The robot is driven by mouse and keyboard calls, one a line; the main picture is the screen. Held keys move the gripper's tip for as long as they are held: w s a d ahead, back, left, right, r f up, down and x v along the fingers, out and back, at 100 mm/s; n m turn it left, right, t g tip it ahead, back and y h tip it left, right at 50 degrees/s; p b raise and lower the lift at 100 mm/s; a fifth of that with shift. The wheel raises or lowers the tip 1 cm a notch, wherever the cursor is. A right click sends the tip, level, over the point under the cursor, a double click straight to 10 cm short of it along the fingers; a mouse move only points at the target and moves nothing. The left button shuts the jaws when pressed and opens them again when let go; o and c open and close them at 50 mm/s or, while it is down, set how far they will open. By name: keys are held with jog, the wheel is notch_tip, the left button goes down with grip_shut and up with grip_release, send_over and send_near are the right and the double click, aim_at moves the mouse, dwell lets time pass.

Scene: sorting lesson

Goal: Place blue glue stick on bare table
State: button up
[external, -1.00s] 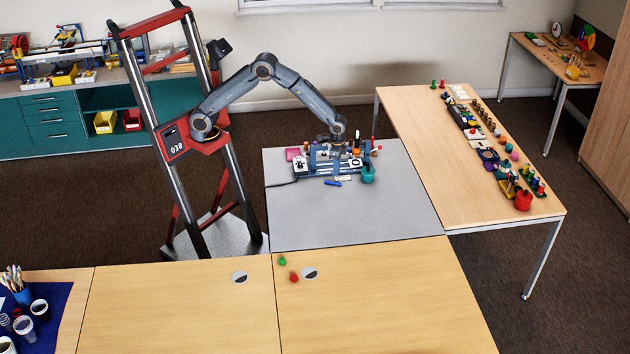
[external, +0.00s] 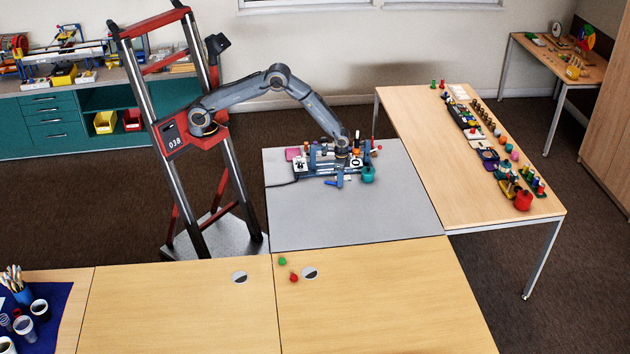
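A small blue stick-shaped object (external: 329,183), perhaps the blue glue stick, lies on the grey table (external: 345,218) in front of the blue apparatus. My gripper (external: 341,184) points down at its right end and hides part of it. The view is too small to tell whether the fingers are open or shut, or whether they touch the stick. The front part of the grey table is bare.
The blue apparatus (external: 318,168) and a teal pot (external: 368,175) stand close around my gripper. A wooden table (external: 420,130) with many small items is at the right. Green (external: 282,261) and red (external: 294,278) pieces lie on the front wooden table (external: 380,300).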

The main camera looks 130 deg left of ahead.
grip_shut()
notch_tip(320, 180, up, 10)
jog(key=b, duration=0.3)
jog(key=s+d+f+m, duration=0.1)
jog(key=d, duration=1)
jog(key=s+d+f+m, duration=0.1)
jog(key=d+f+m, duration=0.1)
jog(key=d, duration=1)
jog(key=s+d+f+m, duration=0.1)
jog(key=s+d+f, duration=0.1)
jog(key=d, duration=1)
jog(key=shift+s+d+f+m, duration=0.1)
jog(key=shift+d+m, duration=0.05)
jog(key=shift+m, duration=0.15)
